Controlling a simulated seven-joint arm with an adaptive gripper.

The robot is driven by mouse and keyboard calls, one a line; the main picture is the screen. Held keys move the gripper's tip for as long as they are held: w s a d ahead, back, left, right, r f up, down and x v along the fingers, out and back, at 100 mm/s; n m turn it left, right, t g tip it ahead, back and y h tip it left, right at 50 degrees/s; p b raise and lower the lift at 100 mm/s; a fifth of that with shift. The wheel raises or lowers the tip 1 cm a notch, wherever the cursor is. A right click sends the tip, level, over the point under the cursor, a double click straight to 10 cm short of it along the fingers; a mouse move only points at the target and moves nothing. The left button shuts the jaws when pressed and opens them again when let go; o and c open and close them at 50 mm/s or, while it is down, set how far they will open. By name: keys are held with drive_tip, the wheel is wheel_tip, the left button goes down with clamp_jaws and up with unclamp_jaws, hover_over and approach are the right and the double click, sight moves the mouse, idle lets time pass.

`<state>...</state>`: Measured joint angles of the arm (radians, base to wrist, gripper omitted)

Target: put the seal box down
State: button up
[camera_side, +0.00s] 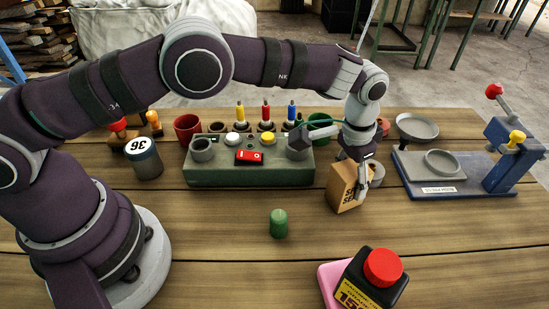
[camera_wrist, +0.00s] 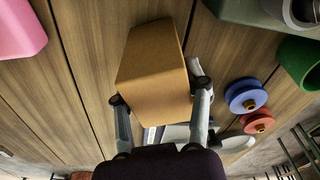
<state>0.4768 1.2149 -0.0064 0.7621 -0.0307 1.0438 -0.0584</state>
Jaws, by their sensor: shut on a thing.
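The seal box is a tan cardboard box (camera_side: 344,188) with dark print on its side. In the side view it is at the right of the green block, near the table's middle right, and it looks slightly tilted. My gripper (camera_side: 361,178) is shut on it from above and the right. In the wrist view the box (camera_wrist: 154,72) sits between the two fingers of my gripper (camera_wrist: 160,100), one on each side. I cannot tell whether the box's underside touches the wooden table (camera_side: 225,265).
A blue press stand (camera_side: 425,178) is to the right. A green cylinder (camera_side: 278,224) and a black bottle with a red cap (camera_side: 383,267) are in front. Bare table lies between them.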

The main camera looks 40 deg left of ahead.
drive_tip(key=shift+f, duration=0.1)
drive_tip(key=o, duration=1.2)
drive_tip(key=r, duration=0.4)
drive_tip(key=s+r, duration=0.1)
drive_tip(key=r, duration=0.7)
drive_tip(key=shift+s+a, duration=0.15)
drive_tip(key=shift+a, duration=0.15)
drive_tip(key=s+a+r+n+t, duration=0.2)
drive_tip(key=s+a+r, duration=0.1)
drive_tip(key=a+r, duration=0.45)
drive_tip(key=s+a, duration=0.3)
drive_tip(key=s, duration=0.1)
drive_tip(key=s+a+f+n+t, duration=0.1)
drive_tip(key=s+a, duration=0.2)
drive_tip(key=s, duration=0.2)
drive_tip(key=s+a+f+n+t, duration=0.1)
drive_tip(key=s+a, duration=0.2)
drive_tip(key=s, duration=0.2)
drive_tip(key=shift+a+y, duration=0.3)
drive_tip(key=shift+a, duration=0.05)
